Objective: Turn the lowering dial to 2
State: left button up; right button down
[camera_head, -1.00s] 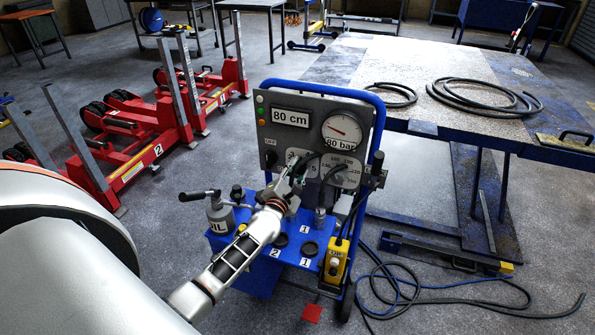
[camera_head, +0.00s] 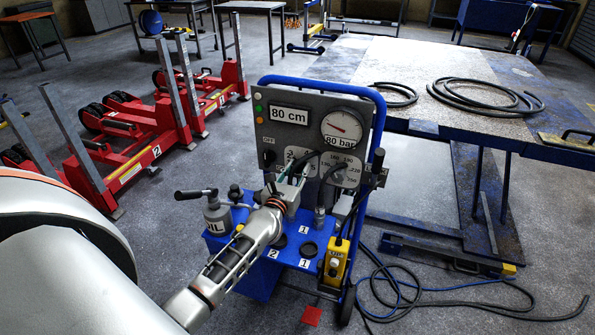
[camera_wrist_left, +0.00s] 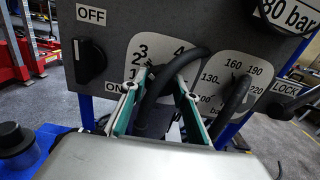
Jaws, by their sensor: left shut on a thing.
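The lowering dial's white number plate (camera_head: 294,154) is on the grey panel, with 3 and 4 readable in the left wrist view (camera_wrist_left: 143,62). My left gripper (camera_head: 293,172) reaches the panel at this plate. Its two green-edged fingers (camera_wrist_left: 158,98) straddle a dark part in front of the plate and are shut on it. This seems to be the dial's knob, mostly hidden by the fingers and a black curved hose (camera_wrist_left: 187,62). The pointer and its exact setting cannot be read. My right gripper is not in view.
An OFF/ON switch (camera_wrist_left: 89,60) is left of the plate, and a pressure dial plate (camera_wrist_left: 236,68) is right of it. A gauge (camera_head: 342,127) reads 80 bar above. An oil can (camera_head: 217,215) and yellow pendant (camera_head: 335,262) are below. A worktable with cables (camera_head: 400,65) stands at right.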

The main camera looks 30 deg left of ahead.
pick_arm(q)
jog(key=shift+n, duration=1.1)
jog(key=o, duration=1.1)
jog(key=v, duration=1.2)
